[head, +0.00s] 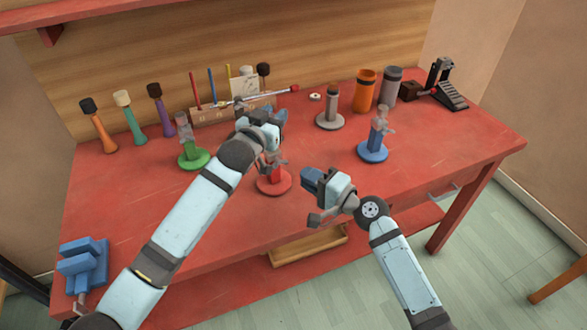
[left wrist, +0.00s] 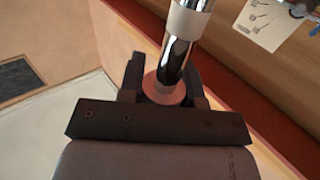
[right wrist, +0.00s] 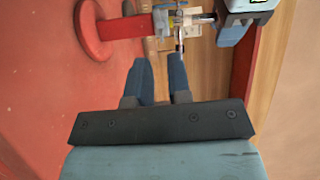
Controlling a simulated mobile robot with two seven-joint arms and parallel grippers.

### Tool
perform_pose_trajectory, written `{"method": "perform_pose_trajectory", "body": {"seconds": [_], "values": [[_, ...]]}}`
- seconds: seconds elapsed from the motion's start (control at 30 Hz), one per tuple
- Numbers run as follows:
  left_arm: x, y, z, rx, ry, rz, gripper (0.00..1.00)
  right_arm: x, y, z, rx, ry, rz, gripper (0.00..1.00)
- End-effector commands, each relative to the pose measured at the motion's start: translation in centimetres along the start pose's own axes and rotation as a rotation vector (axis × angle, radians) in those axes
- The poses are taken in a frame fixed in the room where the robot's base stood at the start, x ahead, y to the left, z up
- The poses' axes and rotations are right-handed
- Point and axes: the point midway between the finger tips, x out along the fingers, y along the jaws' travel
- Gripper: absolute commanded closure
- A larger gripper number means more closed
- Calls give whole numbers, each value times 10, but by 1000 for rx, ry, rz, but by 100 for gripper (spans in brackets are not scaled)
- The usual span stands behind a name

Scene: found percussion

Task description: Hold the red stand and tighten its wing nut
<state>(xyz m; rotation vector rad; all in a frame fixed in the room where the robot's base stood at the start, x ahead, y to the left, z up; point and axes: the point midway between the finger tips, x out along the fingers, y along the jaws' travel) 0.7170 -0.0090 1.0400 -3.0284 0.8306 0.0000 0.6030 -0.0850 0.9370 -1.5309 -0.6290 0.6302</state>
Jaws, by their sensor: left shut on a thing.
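The red stand (head: 273,182) is upright on the red table, with its round base near the middle. In the right wrist view its red tube (right wrist: 124,27) lies sideways in the picture, with small metal fittings towards its upper end. My left gripper (head: 268,146) is at the stand's upper part. The wing nut is too small to make out clearly.
A green stand (head: 194,159) is at the left and a blue stand (head: 373,152) at the right. A grey stand (head: 330,121) is behind. The table's front right is clear.

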Motion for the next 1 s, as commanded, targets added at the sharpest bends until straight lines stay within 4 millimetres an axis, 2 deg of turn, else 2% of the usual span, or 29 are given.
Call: {"method": "perform_pose_trajectory", "body": {"seconds": [0.1,0.3,0.77,0.8,0.9,1.0], "values": [[0,0,0,-1,0,0,100,-24,1,0,-2,-1,2,82],[0,0,0,-1,0,1,100,-47,0,0,-1,-1,2,82],[0,0,0,-1,0,1,100,-52,0,0,0,-1,0,82],[0,0,0,-1,0,1,59,-52,0,0,0,-1,0,82],[0,0,0,-1,0,1,39,-52,0,0,0,-1,0,82],[0,0,0,-1,0,0,39,-52,0,0,0,-1,0,82]]}}
